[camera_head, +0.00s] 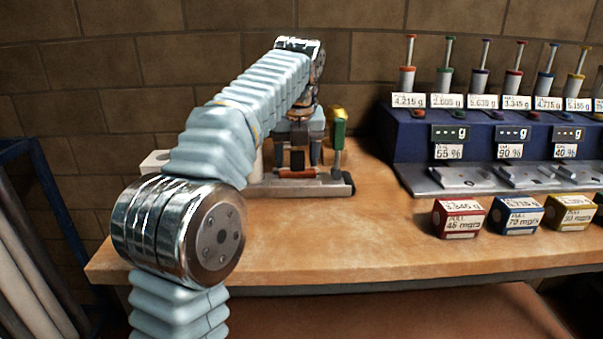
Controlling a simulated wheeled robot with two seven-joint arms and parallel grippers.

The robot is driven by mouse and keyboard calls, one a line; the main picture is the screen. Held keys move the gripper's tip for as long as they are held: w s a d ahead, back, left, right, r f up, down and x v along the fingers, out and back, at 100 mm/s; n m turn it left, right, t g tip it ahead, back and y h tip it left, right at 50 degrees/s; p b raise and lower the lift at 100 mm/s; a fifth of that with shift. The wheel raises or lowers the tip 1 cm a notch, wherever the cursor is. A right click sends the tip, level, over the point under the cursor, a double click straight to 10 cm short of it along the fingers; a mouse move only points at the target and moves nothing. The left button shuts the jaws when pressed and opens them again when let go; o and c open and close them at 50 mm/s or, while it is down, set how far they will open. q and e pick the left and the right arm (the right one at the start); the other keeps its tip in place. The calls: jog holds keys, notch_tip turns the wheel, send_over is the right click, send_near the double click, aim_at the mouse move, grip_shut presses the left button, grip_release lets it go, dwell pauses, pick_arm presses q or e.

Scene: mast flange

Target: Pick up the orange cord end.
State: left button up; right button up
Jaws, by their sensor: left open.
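My left arm reaches up from the bottom left and bends down at the top. My left gripper (297,158) points down over a small grey-based device at the back of the wooden bench; its jaws are open, small and dark in this view. A short orange-red cylindrical piece (297,173) lies across the device's base, just below and in front of the gripper; it may be the orange cord end, but I cannot tell surely. I cannot tell whether the jaws touch it. My arm hides part of the device. My right gripper is not in view.
The device base (335,188) carries a green and yellow post (339,135) close to the gripper's right. A blue dispenser rack (400,150) with several plungers stands at right. Red (459,218), blue (515,215) and yellow boxes sit before it. The bench's front middle (340,240) is clear.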

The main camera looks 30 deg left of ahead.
aim_at(297, 151)
pick_arm(q)
jog(key=shift+d, duration=0.1)
jog(key=c, duration=1)
jog(key=shift+c, duration=0.2)
jog(key=shift+r, duration=0.1)
jog(key=shift+r, duration=1.45)
jog(key=s+d+r, duration=0.7)
jog(key=s+r, duration=0.3)
jog(key=s, duration=0.1)
jog(key=shift+s+d, duration=0.2)
jog(key=shift+s, duration=0.2)
